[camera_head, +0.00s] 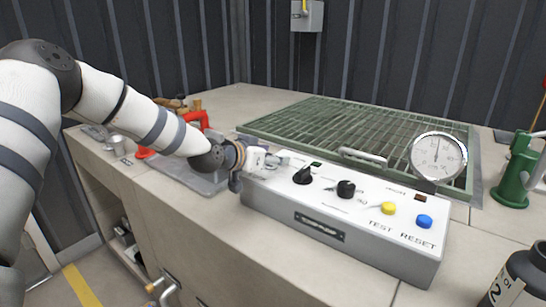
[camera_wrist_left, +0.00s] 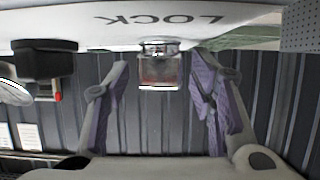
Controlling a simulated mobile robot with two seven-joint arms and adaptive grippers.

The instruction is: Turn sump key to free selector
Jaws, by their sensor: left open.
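The grey control box (camera_head: 340,245) stands on the counter, with two black knobs on its top, a left one (camera_head: 303,175) and a right one (camera_head: 346,188). My left gripper (camera_head: 272,161) is at the box's left end. In the left wrist view my left gripper (camera_wrist_left: 160,72) is open, its fingers on either side of a small metallic key-like piece (camera_wrist_left: 160,68), with gaps to both sides. This piece sits at the panel by the upside-down word LOCK; its lower part looks reddish. In the head view the gripper hides it. A black knob (camera_wrist_left: 45,62) also shows there.
A green grating (camera_head: 330,125) lies behind. A red tool (camera_head: 195,118) is behind my left arm.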

